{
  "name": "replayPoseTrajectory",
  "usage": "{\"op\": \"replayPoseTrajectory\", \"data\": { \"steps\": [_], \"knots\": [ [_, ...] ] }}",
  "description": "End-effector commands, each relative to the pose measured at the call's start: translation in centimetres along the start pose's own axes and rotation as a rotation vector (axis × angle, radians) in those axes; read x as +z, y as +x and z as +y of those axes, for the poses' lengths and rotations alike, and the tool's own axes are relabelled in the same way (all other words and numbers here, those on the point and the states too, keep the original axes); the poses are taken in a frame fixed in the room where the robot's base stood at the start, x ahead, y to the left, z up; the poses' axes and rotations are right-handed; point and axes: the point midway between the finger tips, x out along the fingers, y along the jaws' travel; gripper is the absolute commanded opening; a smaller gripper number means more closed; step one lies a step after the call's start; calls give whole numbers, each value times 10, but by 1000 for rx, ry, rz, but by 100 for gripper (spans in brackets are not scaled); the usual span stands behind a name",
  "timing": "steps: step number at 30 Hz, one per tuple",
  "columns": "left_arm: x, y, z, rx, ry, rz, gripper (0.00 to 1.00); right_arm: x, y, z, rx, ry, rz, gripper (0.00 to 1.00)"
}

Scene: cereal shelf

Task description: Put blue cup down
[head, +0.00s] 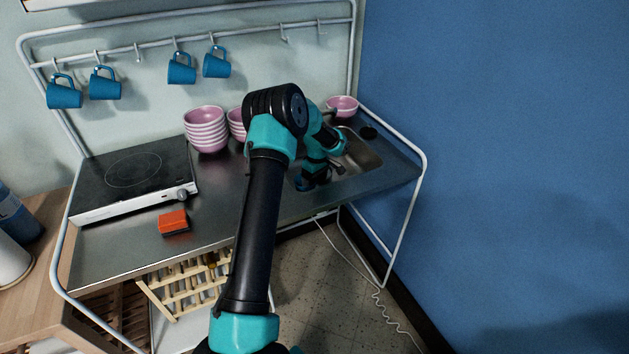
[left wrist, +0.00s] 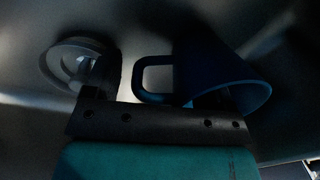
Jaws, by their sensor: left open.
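The blue cup (left wrist: 222,68) shows dark in the left wrist view, tilted, with its handle (left wrist: 150,80) pointing left and its rim facing lower right. In the head view a small patch of blue, apparently this cup (head: 301,184), shows at the sink's near left, mostly hidden by my left gripper (head: 312,175). That gripper is open. In the left wrist view its fingers (left wrist: 152,97) are apart, one by the cup's body and one left of the handle. I cannot tell whether either touches the cup. My right gripper is not in view.
The sink (head: 360,155) is at the counter's right end. A round drain-like fitting (left wrist: 75,62) is left of the handle. Pink bowls (head: 205,128) stand behind my arm. A hotplate (head: 133,178) and orange sponge (head: 173,222) lie left. Several blue cups (head: 181,69) hang above.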

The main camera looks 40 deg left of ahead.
Motion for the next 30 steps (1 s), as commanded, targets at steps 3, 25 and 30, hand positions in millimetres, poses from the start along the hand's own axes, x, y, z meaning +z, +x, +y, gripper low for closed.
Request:
{"op": "replayPoseTrajectory", "data": {
  "steps": [3, 25, 30],
  "knots": [
    [0, -10, 0, 2, 0, 1, 78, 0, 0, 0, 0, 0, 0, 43],
    [0, -118, 0, 0, 0, 0, 78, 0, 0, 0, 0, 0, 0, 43],
    [0, -120, 0, 0, 0, 0, 78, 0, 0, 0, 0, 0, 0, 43]
  ]
}}
